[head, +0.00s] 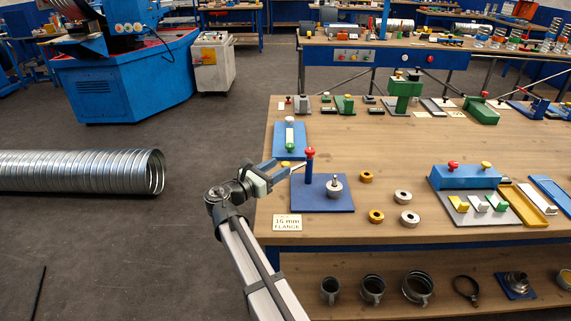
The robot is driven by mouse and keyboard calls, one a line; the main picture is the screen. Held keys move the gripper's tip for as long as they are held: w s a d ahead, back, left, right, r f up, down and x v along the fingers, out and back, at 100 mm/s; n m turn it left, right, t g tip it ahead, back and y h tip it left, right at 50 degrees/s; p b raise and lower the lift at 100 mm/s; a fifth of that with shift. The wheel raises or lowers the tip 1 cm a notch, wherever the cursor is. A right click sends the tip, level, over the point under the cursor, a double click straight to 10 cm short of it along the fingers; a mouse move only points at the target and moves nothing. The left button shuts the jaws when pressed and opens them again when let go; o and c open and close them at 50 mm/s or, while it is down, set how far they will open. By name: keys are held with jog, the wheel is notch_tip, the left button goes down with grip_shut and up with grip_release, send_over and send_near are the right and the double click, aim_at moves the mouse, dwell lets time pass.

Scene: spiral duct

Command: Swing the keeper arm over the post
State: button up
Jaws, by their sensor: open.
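A blue base plate (322,205) lies near the table's front left corner. A blue pillar with a red knob (309,153) stands at its back left. A short pale bar (298,166), which looks like the keeper arm, points left from the pillar, away from the post. The post (335,180) is a thin upright pin at the middle right of the plate, with a grey flange ring (334,190) around its foot. My gripper (282,170) is open, left of the pillar and close to the bar's outer end. I cannot tell whether it touches the bar.
A blue plate with a green and white handle (290,134) lies just behind my gripper. Loose brass (376,216) and grey (403,197) rings lie right of the base plate. A "16 mm FLANGE" card (287,223) lies in front. The table's middle is mostly clear.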

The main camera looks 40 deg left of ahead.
aim_at(285, 163)
jog(key=shift+w, duration=2.05)
jog(key=shift+c, duration=0.3)
grip_shut()
